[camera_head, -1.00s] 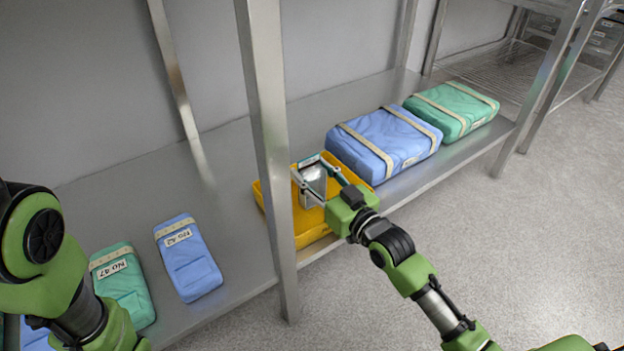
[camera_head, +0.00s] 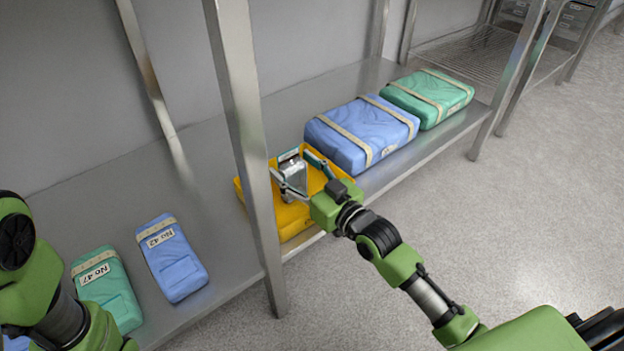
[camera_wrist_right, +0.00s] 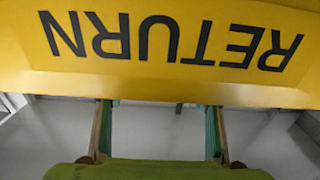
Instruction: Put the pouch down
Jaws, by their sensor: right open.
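A small silvery pouch (camera_head: 295,178) with a pale label strip at its top stands tilted in the yellow bin (camera_head: 246,205) on the shelf. My right gripper (camera_head: 291,164) is open, with one finger on each side of the pouch. I cannot tell whether a finger still touches it. In the right wrist view the bin's yellow wall (camera_wrist_right: 165,75), with RETURN upside down on it, fills the top. The gripper's two fingers (camera_wrist_right: 160,128) show wide apart below it, their tips hidden, and the pouch is not visible there. My left gripper is out of view.
A metal shelf post (camera_head: 243,130) stands in front of the bin's left part. Blue (camera_head: 355,145) and green (camera_head: 440,92) strapped packs lie to the bin's right. Labelled blue (camera_head: 175,265) and green (camera_head: 115,300) packs lie left. Bare shelf separates the blue one from the bin.

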